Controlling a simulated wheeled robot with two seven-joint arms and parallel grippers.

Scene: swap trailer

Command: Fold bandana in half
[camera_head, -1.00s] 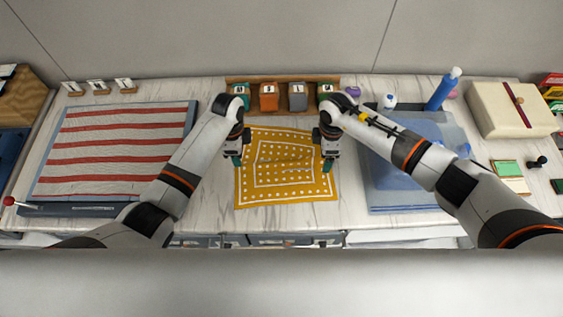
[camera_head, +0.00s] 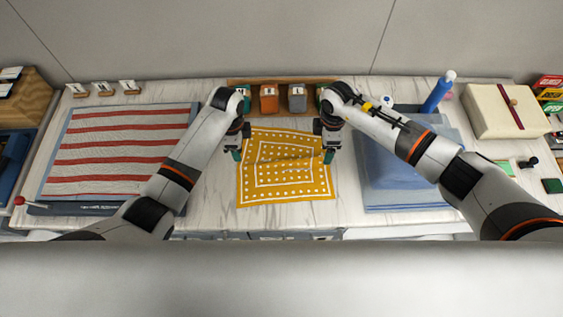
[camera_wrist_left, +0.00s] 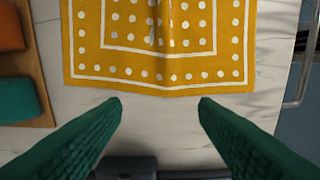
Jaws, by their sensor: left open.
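The yellow bandana (camera_head: 285,181) with white dots and white border lines lies spread on the table between my two grippers. Its surface shows slight creases, and its far right corner is partly hidden by my right gripper. My left gripper (camera_head: 237,155) is at the bandana's left edge, near its far end. In the left wrist view its green fingers (camera_wrist_left: 160,105) are apart with nothing between them, and the bandana (camera_wrist_left: 165,68) lies just beyond the fingertips. My right gripper (camera_head: 328,156) points down at the bandana's right edge; whether its fingers hold cloth is not clear.
A blue folded cloth (camera_head: 395,165) lies right, with a blue bottle (camera_head: 438,92) and a cream box (camera_head: 505,108) behind. Small holders including an orange one (camera_head: 269,99) line the back. Marble table shows in front.

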